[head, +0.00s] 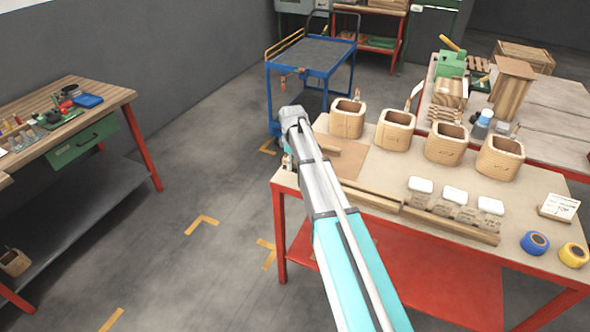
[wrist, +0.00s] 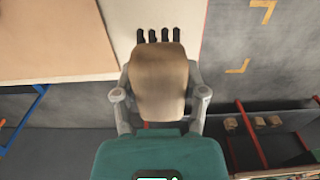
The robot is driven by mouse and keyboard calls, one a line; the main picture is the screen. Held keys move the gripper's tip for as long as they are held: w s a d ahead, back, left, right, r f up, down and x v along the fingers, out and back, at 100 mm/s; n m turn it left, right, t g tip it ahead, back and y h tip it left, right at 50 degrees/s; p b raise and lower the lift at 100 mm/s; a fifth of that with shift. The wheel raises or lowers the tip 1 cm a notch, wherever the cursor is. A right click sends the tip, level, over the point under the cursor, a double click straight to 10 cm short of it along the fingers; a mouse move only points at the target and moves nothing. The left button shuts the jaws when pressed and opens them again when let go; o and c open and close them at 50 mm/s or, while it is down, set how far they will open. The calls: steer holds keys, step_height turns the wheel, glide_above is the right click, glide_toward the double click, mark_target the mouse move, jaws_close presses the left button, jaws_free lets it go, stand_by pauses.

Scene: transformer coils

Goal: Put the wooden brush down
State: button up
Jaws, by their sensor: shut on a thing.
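The wooden brush (wrist: 158,82) is between the two fingers of my gripper (wrist: 160,92) in the wrist view. Its broad tan wooden body faces the camera, and short dark tufts stick out at its far end. My gripper is shut on it, over the pale worktop (wrist: 150,15) near its edge. In the head view my arm comes down at the left end of the worktop (head: 375,181) and hides most of the gripper. A brown wooden bar (head: 328,147) shows just right of the arm; I cannot tell if it is the brush. Contact between brush and worktop cannot be told.
A brown mat (head: 345,163) lies beside the arm. A blue cart (head: 312,55) is behind, and a workbench (head: 75,110) is at the left.

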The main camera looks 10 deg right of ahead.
steer(key=shift+w+f+b, duration=0.5)
steer(key=shift+f+b, duration=0.15)
steer(key=shift+s+f+b, duration=0.1)
steer(key=shift+f+b, duration=1.25)
steer(key=shift+f, duration=0.05)
steer(key=shift+f, duration=0.1)
steer(key=o, duration=1)
step_height(320, 180, up, 12)
steer(key=p, duration=1.2)
steer(key=shift+s, duration=0.1)
steer(key=s+m, duration=0.3)
steer(key=s, duration=0.6)
steer(key=s+m, duration=0.4)
steer(key=s, duration=0.6)
steer(key=s+d+m, duration=0.1)
steer(key=s+m, duration=0.2)
steer(key=s, duration=0.6)
steer(key=shift+s+m, duration=0.4)
